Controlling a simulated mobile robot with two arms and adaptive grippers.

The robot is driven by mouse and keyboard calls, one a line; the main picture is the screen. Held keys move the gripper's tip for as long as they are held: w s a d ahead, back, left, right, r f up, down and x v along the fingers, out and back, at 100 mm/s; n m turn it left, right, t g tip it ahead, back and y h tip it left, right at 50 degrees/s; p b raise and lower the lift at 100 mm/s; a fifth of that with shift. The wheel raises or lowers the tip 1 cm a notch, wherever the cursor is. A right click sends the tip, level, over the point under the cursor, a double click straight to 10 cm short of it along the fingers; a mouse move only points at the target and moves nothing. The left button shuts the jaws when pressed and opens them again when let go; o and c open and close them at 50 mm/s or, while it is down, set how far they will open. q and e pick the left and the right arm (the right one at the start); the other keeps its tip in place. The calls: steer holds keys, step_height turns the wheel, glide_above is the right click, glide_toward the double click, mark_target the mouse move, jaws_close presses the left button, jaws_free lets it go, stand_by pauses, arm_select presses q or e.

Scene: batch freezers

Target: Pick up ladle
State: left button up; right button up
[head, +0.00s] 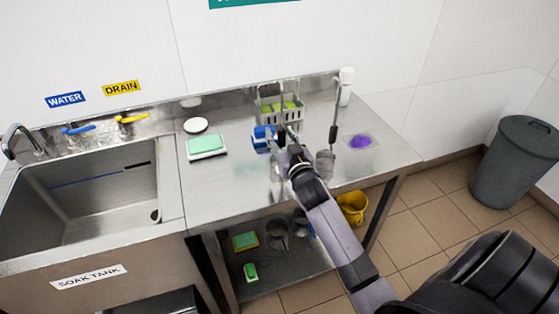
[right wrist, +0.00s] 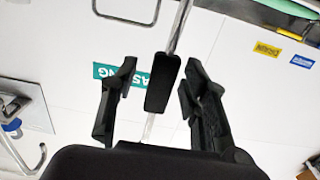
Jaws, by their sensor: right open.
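A long upright utensil with a thin metal rod (head: 281,94) and a dark grip stands at my right gripper (head: 280,138) on the steel counter. In the right wrist view its black grip (right wrist: 163,84) lies between the two spread fingers of my right gripper (right wrist: 160,72), with a gap on each side. Its lower end is mostly hidden by the gripper and arm. A similar utensil with a dark grip (head: 333,135) stands to the right, above a metal cup (head: 325,163). I cannot tell for certain which is the ladle. My left gripper is not in view.
A grey caddy (head: 268,112) with green items stands behind the gripper, a blue object (head: 263,139) beside it. A white bottle (head: 346,86), purple item (head: 361,141) and green-white sponge (head: 206,146) share the counter (head: 225,190). The sink (head: 100,195) is left.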

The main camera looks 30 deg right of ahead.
steer(key=shift+c, duration=0.2)
jaws_close()
stand_by(0.7)
